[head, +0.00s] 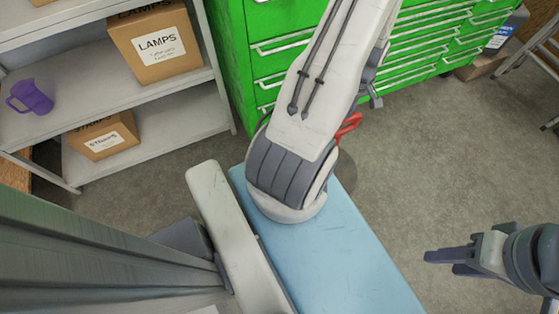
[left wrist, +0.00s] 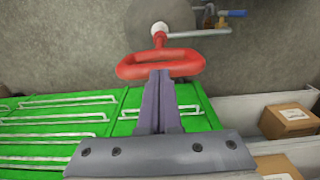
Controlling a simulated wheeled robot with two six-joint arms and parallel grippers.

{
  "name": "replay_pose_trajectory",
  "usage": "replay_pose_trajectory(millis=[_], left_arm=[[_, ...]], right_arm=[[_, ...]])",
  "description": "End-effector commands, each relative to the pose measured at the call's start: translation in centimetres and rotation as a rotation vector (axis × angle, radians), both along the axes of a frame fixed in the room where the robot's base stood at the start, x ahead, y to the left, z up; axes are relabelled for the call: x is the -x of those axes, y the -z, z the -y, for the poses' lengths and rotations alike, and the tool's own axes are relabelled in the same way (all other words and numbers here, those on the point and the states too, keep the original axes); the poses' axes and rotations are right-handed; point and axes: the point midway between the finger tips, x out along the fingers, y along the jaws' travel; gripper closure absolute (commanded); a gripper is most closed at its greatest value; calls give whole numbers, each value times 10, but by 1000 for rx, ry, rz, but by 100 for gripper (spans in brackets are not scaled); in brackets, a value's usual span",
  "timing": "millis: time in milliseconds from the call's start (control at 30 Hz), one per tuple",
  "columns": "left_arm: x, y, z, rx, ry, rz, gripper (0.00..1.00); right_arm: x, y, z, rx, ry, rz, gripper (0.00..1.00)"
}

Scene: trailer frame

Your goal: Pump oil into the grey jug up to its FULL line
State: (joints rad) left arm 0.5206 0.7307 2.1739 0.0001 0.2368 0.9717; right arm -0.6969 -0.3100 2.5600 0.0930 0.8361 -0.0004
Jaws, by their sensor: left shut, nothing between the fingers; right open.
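The pump's red loop handle (left wrist: 160,63) is in the left wrist view, on a pale rod over a round grey lid (left wrist: 165,20). A spout pipe (left wrist: 205,31) with a blue-handled valve (left wrist: 232,13) runs to the right. My left gripper (left wrist: 163,73) is shut and empty, its tips overlapping the near bar of the handle; I cannot tell whether they touch. In the head view, part of the red handle (head: 351,124) shows beside my left arm, which hides much of the pump. My right gripper (head: 449,262) is open and empty over the floor. No grey jug shows.
A green drawer cabinet (head: 285,22) stands at the back. Shelves at left hold a purple jug (head: 31,97) and cardboard boxes (head: 160,45). A stool or ladder leg (head: 540,45) is at far right. The floor (head: 430,165) between is clear.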

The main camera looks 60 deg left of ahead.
Motion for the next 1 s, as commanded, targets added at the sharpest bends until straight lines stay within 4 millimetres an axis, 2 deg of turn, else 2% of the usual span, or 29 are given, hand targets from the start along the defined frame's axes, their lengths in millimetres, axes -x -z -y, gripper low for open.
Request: replay_pose_trajectory(millis=[1000], left_arm=[[1,54,0,2,0,-2,100]], right_arm=[[0,38,0,0,0,0,54]])
